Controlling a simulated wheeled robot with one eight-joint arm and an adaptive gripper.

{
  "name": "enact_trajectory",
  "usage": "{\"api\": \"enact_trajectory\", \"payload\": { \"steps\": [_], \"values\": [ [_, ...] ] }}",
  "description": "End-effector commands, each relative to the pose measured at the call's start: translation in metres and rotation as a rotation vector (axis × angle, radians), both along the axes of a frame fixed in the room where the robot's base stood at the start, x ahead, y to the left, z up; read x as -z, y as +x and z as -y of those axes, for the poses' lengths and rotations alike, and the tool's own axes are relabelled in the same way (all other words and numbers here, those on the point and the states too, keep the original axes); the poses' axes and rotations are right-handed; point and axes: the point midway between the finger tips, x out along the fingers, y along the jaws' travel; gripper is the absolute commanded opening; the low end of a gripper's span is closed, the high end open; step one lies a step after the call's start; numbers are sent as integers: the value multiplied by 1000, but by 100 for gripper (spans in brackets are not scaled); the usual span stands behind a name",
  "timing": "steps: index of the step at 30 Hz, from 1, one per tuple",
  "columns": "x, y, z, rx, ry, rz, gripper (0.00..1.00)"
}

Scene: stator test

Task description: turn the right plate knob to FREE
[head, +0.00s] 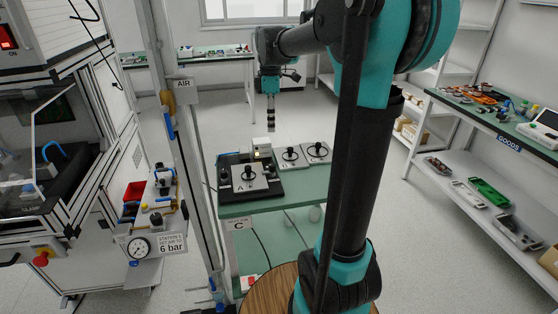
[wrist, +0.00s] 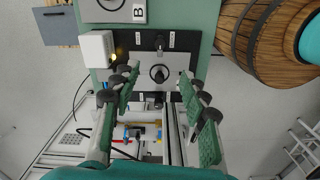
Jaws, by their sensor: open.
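Plate A (head: 262,184) is a grey plate with a black centre knob, clamped on a black base (head: 287,191) on the green table (head: 240,209). In the head view, the right plate knob (head: 269,171) is a small black knob at the plate's right side. In the wrist view, the right plate knob (wrist: 159,43) appears above the centre knob (wrist: 159,73), between small white labels too small to read. My gripper (head: 270,128) points down above and behind the plate, apart from it. Its padded fingers (wrist: 158,78) are open and empty in the wrist view.
A white box (head: 261,146) with a yellow light stands behind the plate. Plate B (head: 291,158) and another knobbed plate (head: 317,153) lie to the right. A post with an AIR sign (head: 183,85) rises on the left. A wooden barrel (wrist: 265,45) shows in the wrist view.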

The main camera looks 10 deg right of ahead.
Motion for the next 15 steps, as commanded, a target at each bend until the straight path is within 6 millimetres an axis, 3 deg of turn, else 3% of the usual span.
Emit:
{"api": "enact_trajectory", "payload": {
  "steps": [5,15],
  "values": [
    [21,0,0,0,0,0,44],
    [88,0,0,2,0,1,44]
  ]
}}
